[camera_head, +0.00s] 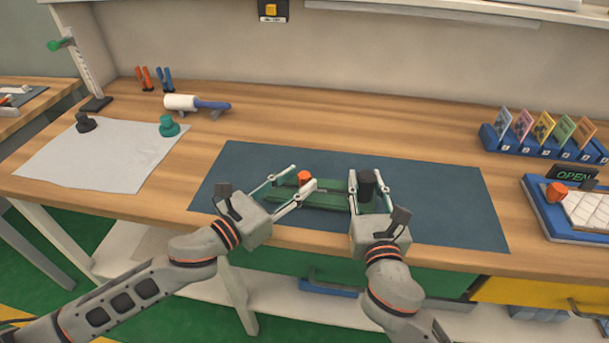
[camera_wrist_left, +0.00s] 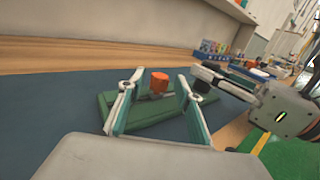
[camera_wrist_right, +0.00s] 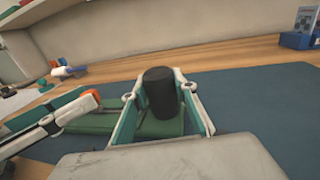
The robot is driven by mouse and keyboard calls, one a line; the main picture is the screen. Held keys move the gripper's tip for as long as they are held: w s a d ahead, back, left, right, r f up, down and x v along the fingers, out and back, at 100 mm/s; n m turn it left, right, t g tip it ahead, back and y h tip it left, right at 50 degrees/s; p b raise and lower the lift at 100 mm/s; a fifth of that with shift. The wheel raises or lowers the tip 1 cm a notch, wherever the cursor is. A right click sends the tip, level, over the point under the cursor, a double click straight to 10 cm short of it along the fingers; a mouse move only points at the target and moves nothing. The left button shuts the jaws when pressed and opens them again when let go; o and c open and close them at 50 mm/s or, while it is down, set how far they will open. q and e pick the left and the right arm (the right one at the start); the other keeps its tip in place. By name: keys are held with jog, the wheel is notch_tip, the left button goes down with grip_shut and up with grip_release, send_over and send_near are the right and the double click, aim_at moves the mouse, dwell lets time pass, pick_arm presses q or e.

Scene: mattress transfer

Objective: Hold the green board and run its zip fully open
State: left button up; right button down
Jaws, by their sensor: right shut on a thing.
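The green board (camera_head: 328,198) lies flat on a dark blue mat at the middle of the bench. An orange knob (camera_head: 304,176) stands on its left part, and a black cylinder (camera_head: 367,186) stands on its right end. My left gripper (camera_head: 305,174) is open, with a finger on each side of the orange knob; the left wrist view shows gaps beside the knob (camera_wrist_left: 159,82). My right gripper (camera_head: 367,172) is shut on the black cylinder, which also shows between its fingers in the right wrist view (camera_wrist_right: 161,92). The zip itself is too small to make out.
The blue mat (camera_head: 440,195) is clear right of the board. A white sheet (camera_head: 85,160) with a black and a green knob lies at left. A roller (camera_head: 195,103) lies behind. A blue card rack (camera_head: 550,148) and a blue-framed tray (camera_head: 565,232) stand at right.

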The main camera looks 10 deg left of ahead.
aim_at(327, 192)
pick_arm(q)
jog(key=shift+x, duration=1.45)
grip_shut()
jog(key=shift+s+d, duration=0.2)
jog(key=shift+d, duration=2.45)
pick_arm(e)
jog(key=shift+r, duration=0.1)
jog(key=shift+a, duration=0.1)
pick_arm(q)
grip_release()
jog(key=shift+a, duration=0.1)
